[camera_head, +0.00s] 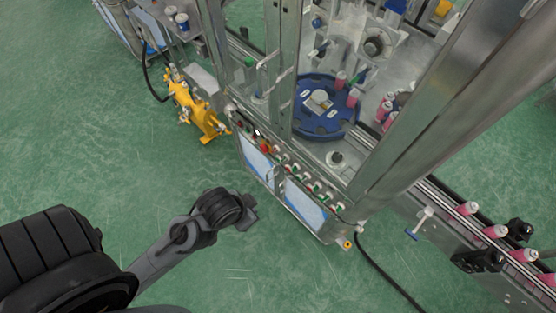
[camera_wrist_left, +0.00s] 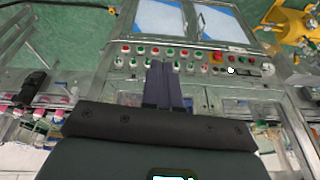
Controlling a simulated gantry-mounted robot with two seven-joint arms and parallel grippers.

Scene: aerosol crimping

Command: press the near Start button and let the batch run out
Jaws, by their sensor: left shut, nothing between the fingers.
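The machine's control panel (camera_head: 300,180) carries a row of red and green buttons along its top edge. In the left wrist view the green buttons (camera_wrist_left: 176,66) and red buttons (camera_wrist_left: 170,51) form two rows; labels are too small to read, so I cannot tell which is the near Start button. My left gripper (camera_head: 248,214) is shut and empty, left of the panel and apart from it in the head view. In the left wrist view its fingers (camera_wrist_left: 160,66) point at the button rows and cover part of them. My right gripper is not in view. Pink cans (camera_head: 467,208) stand on the conveyor.
A blue turntable (camera_head: 322,128) sits inside the metal-framed machine, with pink cans (camera_head: 388,107) beside it. A yellow pump (camera_head: 198,112) stands on the floor left of the machine. A black cable (camera_head: 388,275) lies at lower right. Green floor (camera_head: 150,170) around my left arm is clear.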

